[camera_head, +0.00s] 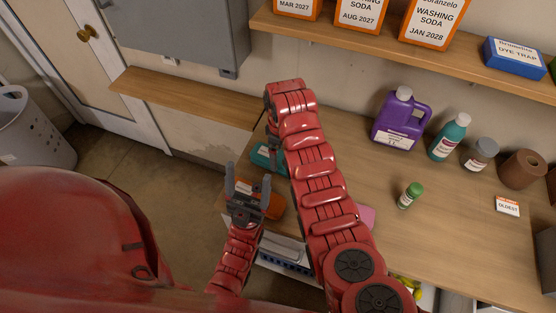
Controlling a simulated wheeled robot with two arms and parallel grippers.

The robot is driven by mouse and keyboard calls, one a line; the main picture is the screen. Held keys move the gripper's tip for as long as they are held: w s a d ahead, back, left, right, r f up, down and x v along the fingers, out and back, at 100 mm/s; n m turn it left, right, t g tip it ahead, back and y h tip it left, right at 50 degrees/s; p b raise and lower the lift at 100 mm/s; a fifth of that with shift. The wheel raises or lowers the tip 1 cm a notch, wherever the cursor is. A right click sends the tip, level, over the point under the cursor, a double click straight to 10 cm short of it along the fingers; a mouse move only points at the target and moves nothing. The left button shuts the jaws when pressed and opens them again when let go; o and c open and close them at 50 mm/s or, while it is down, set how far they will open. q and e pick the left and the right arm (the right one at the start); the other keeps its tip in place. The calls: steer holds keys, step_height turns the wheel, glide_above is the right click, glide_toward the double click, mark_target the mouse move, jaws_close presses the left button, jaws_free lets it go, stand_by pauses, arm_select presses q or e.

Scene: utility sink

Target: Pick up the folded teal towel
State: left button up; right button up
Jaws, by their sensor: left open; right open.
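The folded teal towel (262,157) lies on the wooden counter near its left end. My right arm covers its right part, so only a small piece shows. My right gripper (272,138) points down from the end of the bent red arm, just above or beside the towel, and is mostly hidden by that arm. It is open; whether it touches the towel cannot be told. My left gripper (247,182) is open and empty, its fingers pointing away from me, a little nearer than the teal towel and in front of an orange folded item.
The orange item (275,204) and a pink item (366,215) lie partly hidden. A purple jug (398,125), a teal bottle (447,140), and a green-capped bottle (409,196) stand on the counter (455,222). A shelf (420,54) with boxes hangs above.

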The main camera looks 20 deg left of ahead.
mark_target(280, 157)
steer(key=shift+a+f+p, duration=0.15)
steer(key=shift+f+p, duration=0.2)
steer(key=shift+f, duration=0.7)
steer(key=shift+a+f+p, duration=0.1)
steer(key=shift+f+p, duration=0.25)
steer(key=shift+f, duration=0.7)
steer(key=c, duration=1.2)
steer(key=shift+w+r, duration=0.1)
steer(key=shift+r, duration=0.05)
steer(key=shift+c, duration=0.2)
